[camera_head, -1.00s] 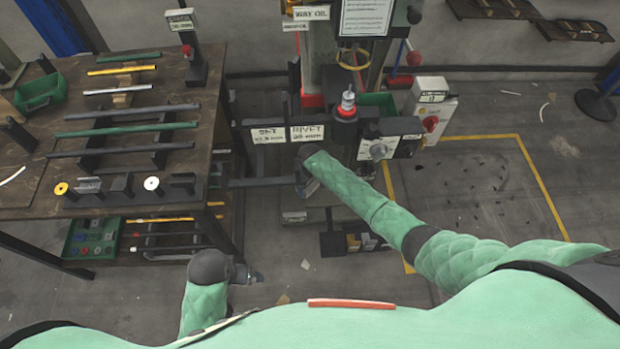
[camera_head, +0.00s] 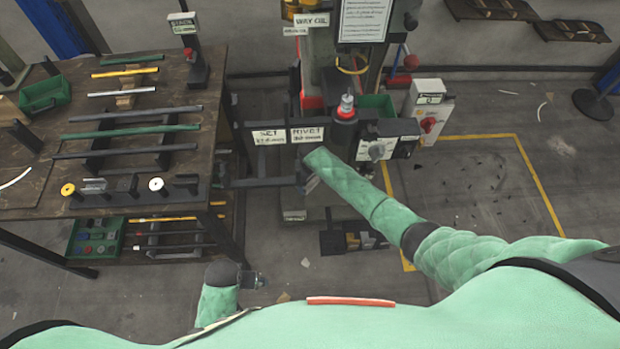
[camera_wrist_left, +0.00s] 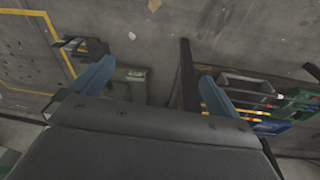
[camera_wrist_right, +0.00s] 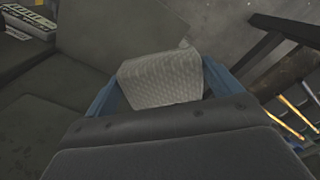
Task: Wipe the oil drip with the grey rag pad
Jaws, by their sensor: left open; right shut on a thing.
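The grey rag pad (camera_wrist_right: 160,82) is a pale, textured block between the two blue fingers of my right gripper (camera_wrist_right: 158,92) in the right wrist view. That gripper is shut on it. In the head view my right gripper (camera_head: 309,184) is at the front of the press, below the SET and RIVET signs, mostly hidden by its own arm. My left gripper (camera_head: 256,281) is low over the floor; in the left wrist view (camera_wrist_left: 156,72) its blue fingers are apart and empty. I cannot make out the oil drip with certainty in any view.
The rivet press (camera_head: 345,125) stands ahead, with a control box (camera_head: 428,110) at its right. A dark workbench (camera_head: 40,205) with rods and a green bin (camera_head: 45,93) fills the left. A small dark tray (camera_head: 352,240) sits low by the press.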

